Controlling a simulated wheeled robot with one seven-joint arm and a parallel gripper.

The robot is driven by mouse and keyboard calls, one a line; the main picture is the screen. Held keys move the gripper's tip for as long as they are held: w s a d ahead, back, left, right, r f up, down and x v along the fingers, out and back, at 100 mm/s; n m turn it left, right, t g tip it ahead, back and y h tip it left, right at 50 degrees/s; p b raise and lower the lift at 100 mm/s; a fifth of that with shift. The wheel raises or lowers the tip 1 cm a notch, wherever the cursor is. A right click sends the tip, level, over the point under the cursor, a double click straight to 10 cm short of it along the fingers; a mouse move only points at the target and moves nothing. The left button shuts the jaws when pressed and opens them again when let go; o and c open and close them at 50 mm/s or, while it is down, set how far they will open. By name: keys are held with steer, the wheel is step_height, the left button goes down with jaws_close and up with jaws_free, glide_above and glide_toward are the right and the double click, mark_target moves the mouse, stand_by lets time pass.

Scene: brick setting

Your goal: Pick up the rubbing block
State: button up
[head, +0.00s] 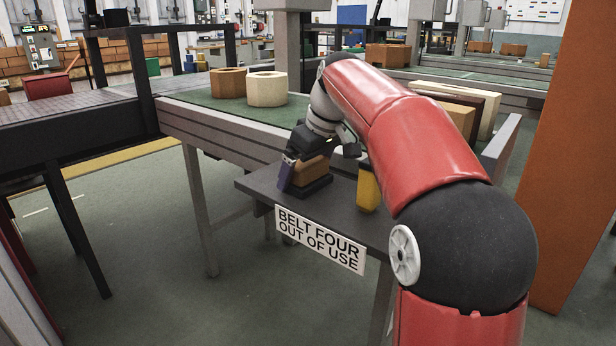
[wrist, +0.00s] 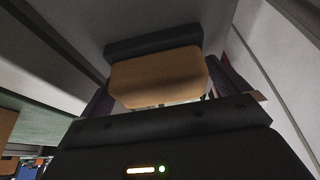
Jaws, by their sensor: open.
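The rubbing block appears to be a tan block on a dark base (head: 312,170), sitting on a small dark side table (head: 262,187). My gripper (head: 303,168) points down over it, with one purple-blue finger showing on the block's left side. The other finger is hidden in the head view. In the wrist view, the tan block (wrist: 160,78) lies between the two purple fingers of my open gripper (wrist: 166,90), its dark part beyond it. I cannot tell whether either finger touches it.
A yellow object (head: 368,188) stands on the side table, just right of my gripper. A sign (head: 320,240) reading "BELT FOUR OUT OF USE" hangs on the table's front edge. The conveyor (head: 200,122) behind carries a brown ring-like block (head: 228,84) and a cream one (head: 267,90).

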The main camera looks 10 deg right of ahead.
steer(key=c, duration=0.9)
steer(key=shift+r, duration=0.15)
step_height(320, 180, up, 10)
steer(key=p, duration=0.3)
steer(key=o, duration=0.6)
steer(key=c, duration=0.3)
